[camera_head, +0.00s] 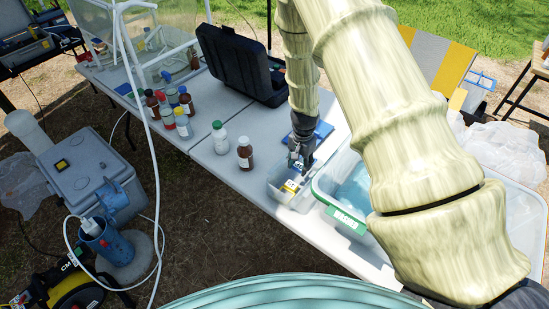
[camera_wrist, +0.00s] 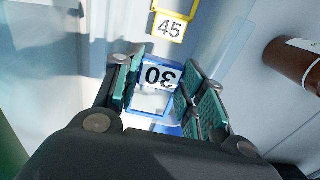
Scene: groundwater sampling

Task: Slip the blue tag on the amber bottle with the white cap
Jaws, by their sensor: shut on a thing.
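My gripper (camera_wrist: 160,90) is shut on the blue tag (camera_wrist: 158,76), a blue-framed square with a white face reading 30. In the head view my gripper (camera_head: 297,160) points down over a small clear tray (camera_head: 277,192) at the table's front edge. I cannot tell whether the tag touches the tray floor. The amber bottle with the white cap (camera_head: 245,154) stands upright on the table just left of the tray. A brown bottle (camera_wrist: 292,62) with a white label shows at the right of the wrist view; its cap is out of frame.
A yellow tag (camera_wrist: 171,26) reading 45 lies in the tray. A white bottle with a green cap (camera_head: 220,138) stands left of the amber bottle. Several capped bottles (camera_head: 182,122) cluster farther left. A green-rimmed tub (camera_head: 347,219) stands right of the tray. An open black case (camera_head: 238,62) is behind.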

